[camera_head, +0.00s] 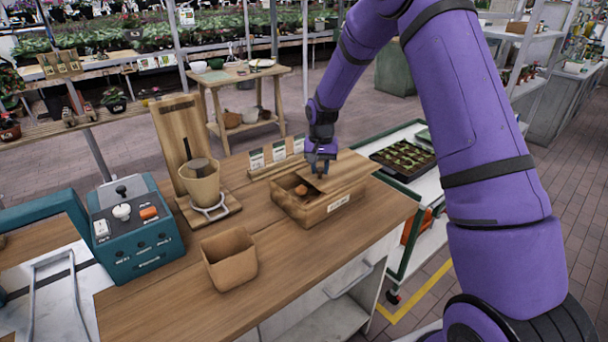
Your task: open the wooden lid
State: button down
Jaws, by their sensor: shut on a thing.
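The wooden lid (352,170) lies over the right part of a wooden box (310,212) on the wooden table. The box's left part is uncovered, and a small brown-orange thing (301,190) shows inside. The lid sticks out past the box's right side. My gripper (319,171) points down at the lid's left end. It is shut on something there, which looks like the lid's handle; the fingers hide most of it.
A brown square pot (229,262) stands at the table's front. A pot on a wooden stand (200,182) and a teal control box (135,228) are at left. Seed packets in a rack (277,155) stand behind the box. A seedling tray (403,159) is at right.

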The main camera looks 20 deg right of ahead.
aim_at(345, 166)
jog(key=w+d, duration=0.1)
jog(key=d, duration=0.2)
jog(key=w+d, duration=0.1)
jog(key=d, duration=0.3)
jog(key=w+d, duration=0.1)
jog(key=d, duration=0.2)
jog(key=shift+w+d, duration=0.25)
jog(key=shift+w, duration=0.15)
jog(key=c, duration=0.9)
grip_release()
jog(key=shift+r, duration=0.1)
notch_tip(345, 166, up, 11)
